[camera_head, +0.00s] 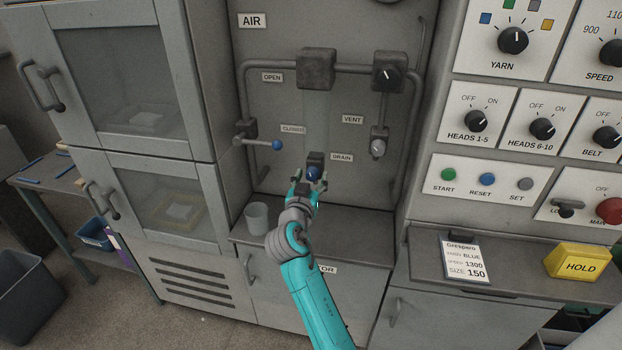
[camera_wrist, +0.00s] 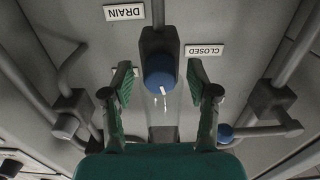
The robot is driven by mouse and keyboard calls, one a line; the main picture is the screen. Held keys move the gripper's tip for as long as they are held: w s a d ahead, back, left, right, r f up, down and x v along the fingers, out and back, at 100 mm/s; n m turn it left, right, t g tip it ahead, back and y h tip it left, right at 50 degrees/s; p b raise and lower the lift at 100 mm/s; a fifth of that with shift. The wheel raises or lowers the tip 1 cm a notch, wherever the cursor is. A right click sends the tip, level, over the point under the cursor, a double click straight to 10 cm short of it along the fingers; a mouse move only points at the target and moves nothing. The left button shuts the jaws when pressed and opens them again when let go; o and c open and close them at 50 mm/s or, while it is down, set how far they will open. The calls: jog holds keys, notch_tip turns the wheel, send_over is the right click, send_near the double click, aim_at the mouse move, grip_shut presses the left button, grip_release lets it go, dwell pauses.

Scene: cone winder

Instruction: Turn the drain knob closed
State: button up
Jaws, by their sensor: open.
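The drain knob (camera_head: 313,173) is a round blue knob on a dark valve body, just left of the DRAIN label (camera_head: 342,157). In the wrist view the knob (camera_wrist: 159,72) is at the middle with a white pointer mark on its face, and the picture is upside down. My gripper (camera_head: 310,182) is open in front of the knob. In the wrist view its two green-padded fingers (camera_wrist: 163,88) stand on either side of the knob, apart from it. Whether the fingertips reach past the knob's face I cannot tell.
A blue-tipped lever (camera_head: 277,145) is to the left, near the OPEN and CLOSED labels. The grey vent knob (camera_head: 377,148) is to the right. A light cup (camera_head: 257,217) stands on the ledge below left. Pipes frame the panel.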

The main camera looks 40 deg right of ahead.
grip_shut()
jog(key=shift+n, duration=2.9)
grip_release()
